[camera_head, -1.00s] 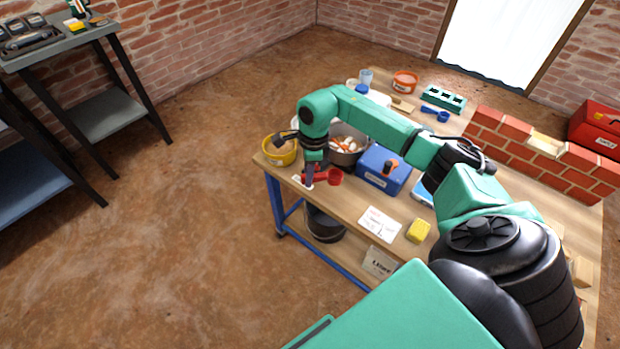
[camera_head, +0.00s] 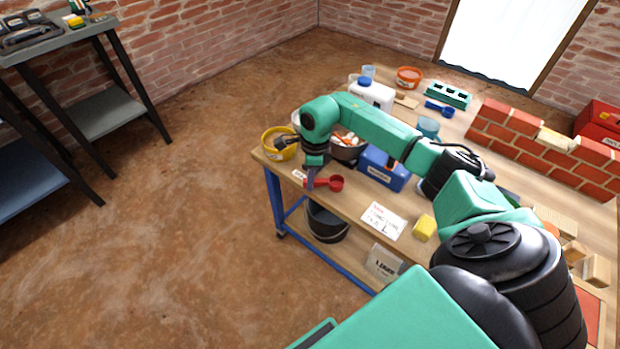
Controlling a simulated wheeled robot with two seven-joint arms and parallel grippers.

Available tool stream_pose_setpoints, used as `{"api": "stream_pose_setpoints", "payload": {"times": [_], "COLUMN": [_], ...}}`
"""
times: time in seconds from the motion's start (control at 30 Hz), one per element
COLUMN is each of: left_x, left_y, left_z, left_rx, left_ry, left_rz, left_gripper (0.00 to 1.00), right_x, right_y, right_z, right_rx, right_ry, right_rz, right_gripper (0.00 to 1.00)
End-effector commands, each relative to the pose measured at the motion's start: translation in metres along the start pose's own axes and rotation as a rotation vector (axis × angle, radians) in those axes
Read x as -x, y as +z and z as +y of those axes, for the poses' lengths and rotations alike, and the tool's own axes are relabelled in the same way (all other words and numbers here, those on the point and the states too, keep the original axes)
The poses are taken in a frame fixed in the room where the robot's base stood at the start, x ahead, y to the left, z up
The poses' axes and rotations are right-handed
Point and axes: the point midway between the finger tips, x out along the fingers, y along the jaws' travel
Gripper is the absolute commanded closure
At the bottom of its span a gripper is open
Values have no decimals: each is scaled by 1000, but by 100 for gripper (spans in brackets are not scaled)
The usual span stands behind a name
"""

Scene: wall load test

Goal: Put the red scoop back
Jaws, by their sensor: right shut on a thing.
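The red scoop (camera_head: 336,183) is at the near left edge of the wooden workbench, its round cup pointing right and its handle running left. My right gripper (camera_head: 310,183) points down at the handle end and is shut on the red scoop. Its fingertips are small and partly hidden. I cannot tell whether the scoop touches the bench top or is just above it. A small white label (camera_head: 298,174) lies on the bench beside the gripper. My left gripper is not in view.
A written card (camera_head: 383,221) and a yellow sponge (camera_head: 424,228) lie to the right. A brick wall piece (camera_head: 545,160) stands farther back.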

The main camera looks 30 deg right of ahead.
Motion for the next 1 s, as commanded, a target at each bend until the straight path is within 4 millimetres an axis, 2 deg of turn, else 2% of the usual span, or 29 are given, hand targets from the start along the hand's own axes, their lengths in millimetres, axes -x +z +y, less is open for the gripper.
{"api": "stream_pose_setpoints", "payload": {"times": [0.83, 0.87, 0.9, 0.93, 1.0], "left_x": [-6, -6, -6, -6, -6], "left_y": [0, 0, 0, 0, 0], "left_z": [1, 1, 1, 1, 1], "left_rx": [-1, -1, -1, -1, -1], "left_ry": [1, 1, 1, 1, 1], "left_rz": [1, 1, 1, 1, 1], "left_gripper": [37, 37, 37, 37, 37], "right_x": [-7, -7, -7, -7, -7], "right_y": [-1, -1, -1, -1, -1], "right_z": [0, 0, 0, 0, 0], "right_rx": [0, 0, 0, 0, 0], "right_ry": [0, 0, 0, 0, 0], "right_rz": [0, 0, 0, 0, 0], "right_gripper": [100, 67, 52, 44, 44]}}
